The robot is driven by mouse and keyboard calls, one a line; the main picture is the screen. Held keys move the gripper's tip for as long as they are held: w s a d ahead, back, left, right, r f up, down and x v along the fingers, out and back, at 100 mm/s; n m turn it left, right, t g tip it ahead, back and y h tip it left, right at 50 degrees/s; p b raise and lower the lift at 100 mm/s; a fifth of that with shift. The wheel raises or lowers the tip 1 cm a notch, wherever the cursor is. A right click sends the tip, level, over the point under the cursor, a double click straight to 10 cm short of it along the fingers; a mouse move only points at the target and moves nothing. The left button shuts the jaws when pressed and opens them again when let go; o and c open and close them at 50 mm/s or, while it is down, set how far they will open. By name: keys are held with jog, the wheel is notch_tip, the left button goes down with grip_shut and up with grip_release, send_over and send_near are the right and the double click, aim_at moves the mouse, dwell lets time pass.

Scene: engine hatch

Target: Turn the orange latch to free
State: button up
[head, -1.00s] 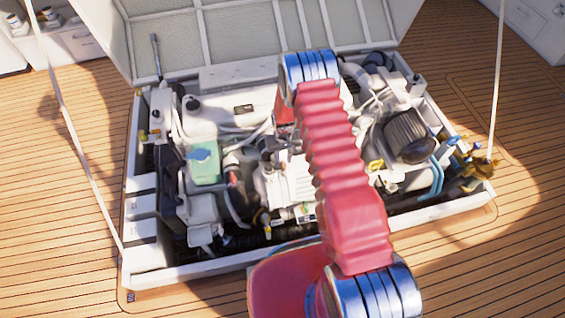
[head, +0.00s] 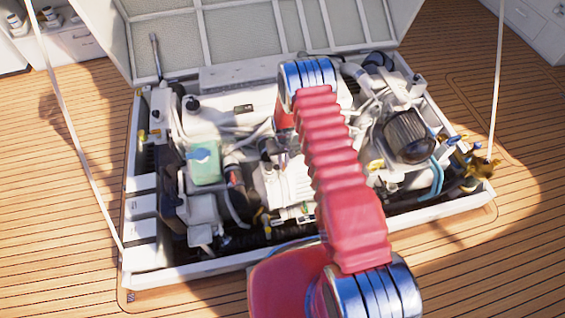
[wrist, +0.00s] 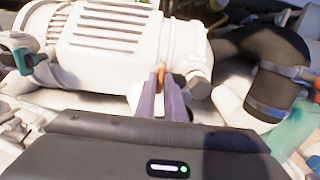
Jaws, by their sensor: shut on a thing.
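The orange latch (wrist: 161,76) shows as a small orange piece between my fingertips in the wrist view, right at the lower side of a white ribbed cylinder. My gripper (wrist: 166,84) has two narrow purple-grey fingers that are closed around it. The fingers hide most of the latch, so its turned angle cannot be told. In the head view my red arm reaches over the engine and hides much of the work spot; the latch cannot be made out there.
The white ribbed cylinder (wrist: 110,40) is close above the fingers. A black bent hose (wrist: 262,50) lies to the right. In the head view the white hatch frame (head: 210,272) surrounds the packed engine bay, and the raised lid (head: 240,40) stands behind. Wooden deck lies around.

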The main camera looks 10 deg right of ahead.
jog(key=shift+a, duration=0.2)
grip_shut()
jog(key=shift+d, duration=0.1)
jog(key=shift+n, duration=0.4)
jog(key=n, duration=0.9)
jog(key=shift+n, duration=0.4)
jog(key=n, duration=0.3)
jog(key=shift+d+n, duration=0.1)
jog(key=shift+n, duration=2.1)
